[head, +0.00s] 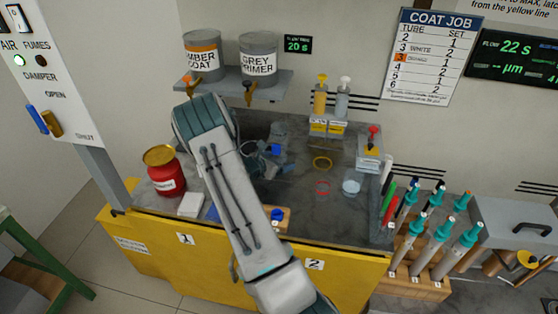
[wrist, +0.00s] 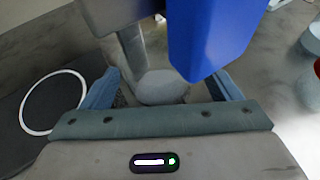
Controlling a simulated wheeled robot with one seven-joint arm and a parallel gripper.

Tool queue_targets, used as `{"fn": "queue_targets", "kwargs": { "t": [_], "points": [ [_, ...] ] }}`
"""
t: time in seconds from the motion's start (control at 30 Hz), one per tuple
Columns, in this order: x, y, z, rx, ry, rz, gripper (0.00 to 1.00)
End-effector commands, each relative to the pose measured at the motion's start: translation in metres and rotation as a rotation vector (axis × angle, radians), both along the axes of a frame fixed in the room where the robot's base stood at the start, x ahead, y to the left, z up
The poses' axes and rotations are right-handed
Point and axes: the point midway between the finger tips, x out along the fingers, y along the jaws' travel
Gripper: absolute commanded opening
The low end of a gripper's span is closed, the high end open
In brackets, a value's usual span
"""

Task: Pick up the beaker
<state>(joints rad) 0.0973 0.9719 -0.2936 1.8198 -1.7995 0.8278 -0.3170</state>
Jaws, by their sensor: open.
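My gripper (wrist: 163,88) is open, with one blue-grey finger on each side in the wrist view. In the head view my gripper (head: 262,160) is low over the dark bench, partly hidden by my arm. A greyish clear vessel (head: 279,129) stands just behind it. Another pale clear cup (head: 351,187) stands apart to the right. No contact between the fingers and any vessel can be made out.
A blue block (wrist: 212,35) looms close above the fingers in the wrist view. A white ring (wrist: 28,112) lies at left. Red (head: 323,187) and yellow (head: 322,163) rings lie right of my arm. A red jar (head: 166,178) stands left; bottles (head: 320,98) stand behind.

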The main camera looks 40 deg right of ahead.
Motion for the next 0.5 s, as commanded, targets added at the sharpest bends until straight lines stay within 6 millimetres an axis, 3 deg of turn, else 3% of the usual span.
{"fn": "queue_targets", "kwargs": {
  "t": [0.27, 0.43, 0.5],
  "points": [
    [0.0005, -0.003, -0.0019, 0.001, 0.0, 0.0, 0.84],
    [0.0004, -0.0029, -0.0018, 0.001, 0.0, 0.0, 0.36],
    [0.0005, -0.0029, -0.0018, 0.001, 0.0, 0.0, 0.34]
  ]
}}
